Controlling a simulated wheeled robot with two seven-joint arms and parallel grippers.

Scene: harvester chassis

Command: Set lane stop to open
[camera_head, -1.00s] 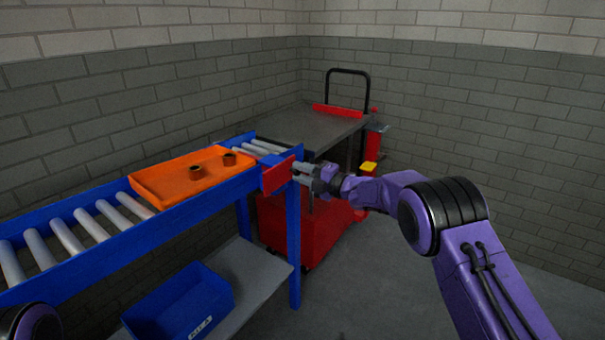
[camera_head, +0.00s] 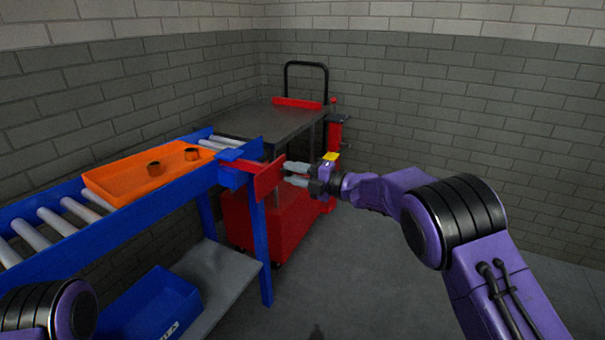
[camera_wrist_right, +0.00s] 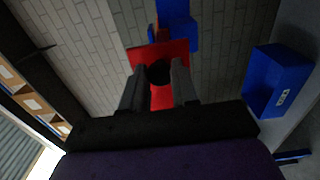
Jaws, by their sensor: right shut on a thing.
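The lane stop is a red plate (camera_head: 268,179) on a blue bracket (camera_head: 233,170) at the near right end of the roller conveyor. The plate stands out to the right of the conveyor's end. My right gripper (camera_head: 289,173) is at the plate's outer face. In the right wrist view, the red plate (camera_wrist_right: 172,55) lies ahead, and my right gripper (camera_wrist_right: 158,88) is shut on a dark round knob (camera_wrist_right: 158,72) in front of it. The knob is hidden in the head view. My left gripper is out of view; only part of my left arm shows at lower left.
An orange tray (camera_head: 118,184) with two brown ring-like parts sits on the conveyor rollers (camera_head: 75,208). A red cart (camera_head: 290,222) with a grey top stands behind the conveyor's end. A blue bin (camera_head: 160,300) is on the lower shelf. The floor at right is clear.

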